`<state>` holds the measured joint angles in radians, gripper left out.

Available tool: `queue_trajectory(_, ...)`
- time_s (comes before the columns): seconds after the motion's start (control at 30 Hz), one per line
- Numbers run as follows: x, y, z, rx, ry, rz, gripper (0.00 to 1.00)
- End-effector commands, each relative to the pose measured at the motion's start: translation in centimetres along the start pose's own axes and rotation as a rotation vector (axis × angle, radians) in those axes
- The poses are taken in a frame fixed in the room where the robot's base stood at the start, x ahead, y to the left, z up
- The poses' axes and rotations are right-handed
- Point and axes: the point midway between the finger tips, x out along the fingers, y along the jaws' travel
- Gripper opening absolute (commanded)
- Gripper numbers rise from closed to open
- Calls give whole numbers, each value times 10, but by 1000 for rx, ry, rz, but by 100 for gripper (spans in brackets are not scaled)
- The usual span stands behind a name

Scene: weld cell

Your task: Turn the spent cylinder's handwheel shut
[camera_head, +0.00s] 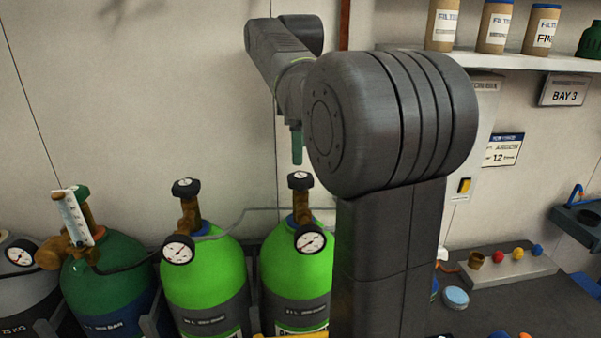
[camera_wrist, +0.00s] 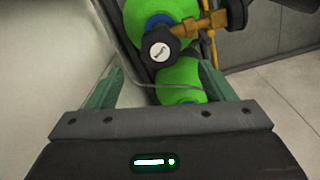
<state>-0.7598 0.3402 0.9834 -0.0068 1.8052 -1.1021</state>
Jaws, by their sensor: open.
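Two bright green cylinders stand side by side in the head view, a left one (camera_head: 204,285) and a right one (camera_head: 296,272). Each has a dark handwheel on top, the left handwheel (camera_head: 186,187) and the right handwheel (camera_head: 300,181), with a round gauge below. I cannot tell from the labels or gauges which cylinder is spent. My gripper (camera_head: 297,146) points down just above the right handwheel, apart from it. In the wrist view, my gripper (camera_wrist: 160,84) is open and empty. A black handwheel (camera_wrist: 160,46) with a white centre lies beyond its fingertips, roughly centred between them.
A dark green cylinder (camera_head: 105,268) with a flowmeter (camera_head: 73,218) and a grey cylinder (camera_head: 20,285) stand at left. A thin grey pipe (camera_head: 240,212) runs along the wall behind the valves. A shelf (camera_head: 480,59) and a bench with coloured knobs (camera_head: 500,268) are at right.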

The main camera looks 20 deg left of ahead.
Motion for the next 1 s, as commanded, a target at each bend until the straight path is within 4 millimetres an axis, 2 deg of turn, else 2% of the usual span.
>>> queue_trajectory(0.2,41,-1,1,1,-1,-3,76)
queue_trajectory(0.4,65,0,0,1,0,-1,76)
queue_trajectory(0.53,72,0,0,1,1,0,76)
queue_trajectory(0.8,74,0,0,1,1,0,76)
queue_trajectory(0.87,74,0,0,1,1,0,66)
queue_trajectory(1.0,73,0,0,1,1,1,38)
